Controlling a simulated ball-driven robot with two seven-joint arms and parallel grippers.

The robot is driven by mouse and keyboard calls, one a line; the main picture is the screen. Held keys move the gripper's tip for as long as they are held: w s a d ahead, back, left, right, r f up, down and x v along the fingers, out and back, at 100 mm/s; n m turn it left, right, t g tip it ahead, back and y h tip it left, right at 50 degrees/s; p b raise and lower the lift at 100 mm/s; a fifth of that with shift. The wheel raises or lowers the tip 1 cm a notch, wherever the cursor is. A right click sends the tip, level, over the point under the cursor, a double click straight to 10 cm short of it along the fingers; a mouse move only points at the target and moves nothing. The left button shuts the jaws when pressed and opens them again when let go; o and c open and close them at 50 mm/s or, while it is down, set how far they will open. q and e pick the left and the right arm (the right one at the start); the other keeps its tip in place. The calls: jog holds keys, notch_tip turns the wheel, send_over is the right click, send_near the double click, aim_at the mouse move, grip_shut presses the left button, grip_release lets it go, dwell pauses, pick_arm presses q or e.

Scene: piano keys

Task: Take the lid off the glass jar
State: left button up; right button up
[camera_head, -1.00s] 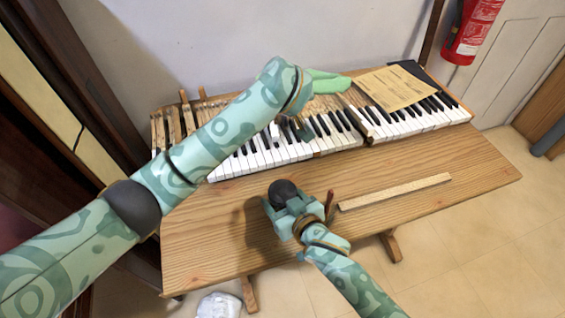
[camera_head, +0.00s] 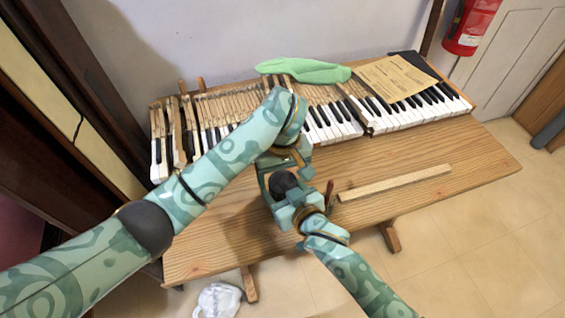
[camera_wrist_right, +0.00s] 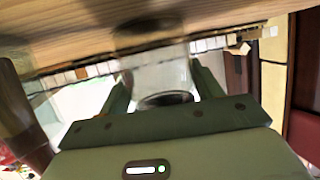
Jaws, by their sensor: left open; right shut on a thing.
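The dark round lid (camera_head: 283,181) shows from above in the head view, at the right gripper near the table's front. The clear glass jar (camera_wrist_right: 160,72) is blurred in the right wrist view, between the fingers of my right gripper (camera_wrist_right: 163,84). In the head view the right gripper (camera_head: 290,203) is shut on the jar, whose glass is mostly hidden. My left gripper (camera_head: 284,170) is open and close to the lid from the keyboard side. I cannot tell whether its fingers touch the lid.
The wooden table (camera_head: 410,205) carries a row of piano keys (camera_head: 420,112) along its back. A green cloth (camera_head: 305,70) and a brown paper (camera_head: 395,80) lie over the keys. A wooden strip (camera_head: 395,183) and a thin brown upright piece (camera_head: 329,192) are to the right of the jar.

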pick_arm(q)
jog(key=shift+f, duration=0.35)
jog(key=c, duration=1)
jog(key=n, duration=0.6)
jog(key=shift+d, duration=0.15)
jog(key=n, duration=0.4)
jog(key=o, duration=1.1)
jog(key=shift+r, duration=0.15)
